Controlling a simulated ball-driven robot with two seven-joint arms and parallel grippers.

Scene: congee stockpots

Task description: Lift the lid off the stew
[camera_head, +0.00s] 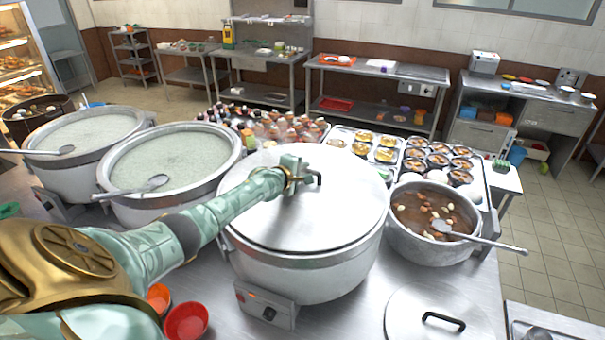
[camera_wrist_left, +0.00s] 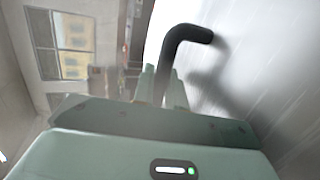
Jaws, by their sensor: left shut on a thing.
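A large steel stockpot (camera_head: 305,274) stands in the middle of the head view. Its broad flat metal lid (camera_head: 325,220) covers the top, so the contents are hidden. My left gripper (camera_head: 308,178) reaches in from the left and is shut on the lid's dark bent handle (camera_wrist_left: 187,40). In the left wrist view, the fingertips (camera_wrist_left: 163,88) are at the handle, with the pale lid surface behind. The lid appears to rest on the rim; I see no clear gap. My right gripper is not in view.
Two open congee pots (camera_head: 170,165) (camera_head: 85,135) with ladles stand left. An open pot of brown stew (camera_head: 432,212) with a ladle stands right. A loose lid (camera_head: 440,310) lies at front right. Bottles (camera_head: 285,128) and trays (camera_head: 365,138) stand behind. Red bowls (camera_head: 186,322) sit near the front.

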